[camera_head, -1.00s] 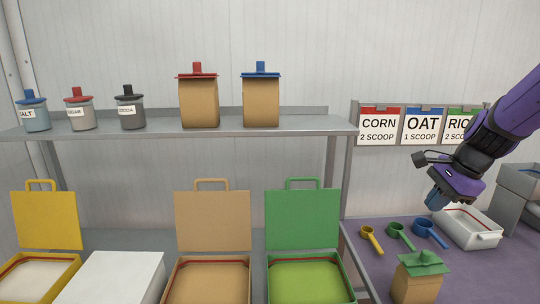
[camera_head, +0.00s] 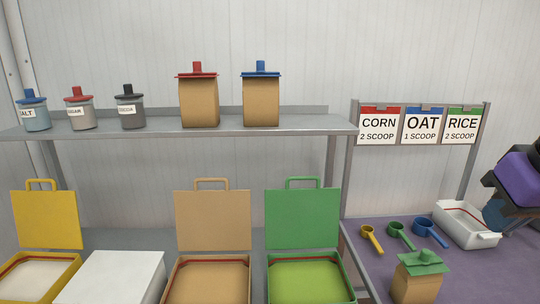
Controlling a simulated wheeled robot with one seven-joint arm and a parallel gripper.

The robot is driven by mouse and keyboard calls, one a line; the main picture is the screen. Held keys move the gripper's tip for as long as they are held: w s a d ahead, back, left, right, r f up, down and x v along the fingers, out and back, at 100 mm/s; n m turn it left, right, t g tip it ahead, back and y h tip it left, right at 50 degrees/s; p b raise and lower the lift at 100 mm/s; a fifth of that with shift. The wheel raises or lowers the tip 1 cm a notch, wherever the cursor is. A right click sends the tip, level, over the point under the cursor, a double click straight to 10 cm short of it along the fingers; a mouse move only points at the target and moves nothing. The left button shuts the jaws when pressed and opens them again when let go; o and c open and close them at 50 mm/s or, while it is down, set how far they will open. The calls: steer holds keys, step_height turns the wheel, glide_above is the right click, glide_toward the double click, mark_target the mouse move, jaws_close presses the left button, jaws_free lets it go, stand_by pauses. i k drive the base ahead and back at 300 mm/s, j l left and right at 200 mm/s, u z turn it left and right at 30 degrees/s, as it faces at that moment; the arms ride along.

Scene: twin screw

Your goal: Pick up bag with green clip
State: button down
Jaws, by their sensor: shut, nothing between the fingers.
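The brown paper bag with the green clip (camera_head: 416,284) stands upright on the purple table at the lower right, its bottom cut off by the picture edge. The green clip (camera_head: 421,262) sits across its top. My gripper (camera_head: 491,217) is at the right edge beside the white tray, above and to the right of the bag and apart from it. It is shut and holds nothing; my arm is partly out of the picture.
Yellow (camera_head: 370,239), green (camera_head: 400,236) and blue (camera_head: 430,232) scoops lie behind the bag. A white tray (camera_head: 482,238) stands behind right. Red-clip (camera_head: 199,103) and blue-clip (camera_head: 261,102) bags stand on the shelf. An open green box (camera_head: 302,220) is left of the table.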

mark_target(404, 289)
steer(key=i+l+z, duration=0.15)
steer(key=l, duration=0.25)
steer(key=l+z, duration=0.15)
steer(key=l, duration=0.25)
steer(key=i+l+z, duration=0.15)
steer(key=l, duration=0.25)
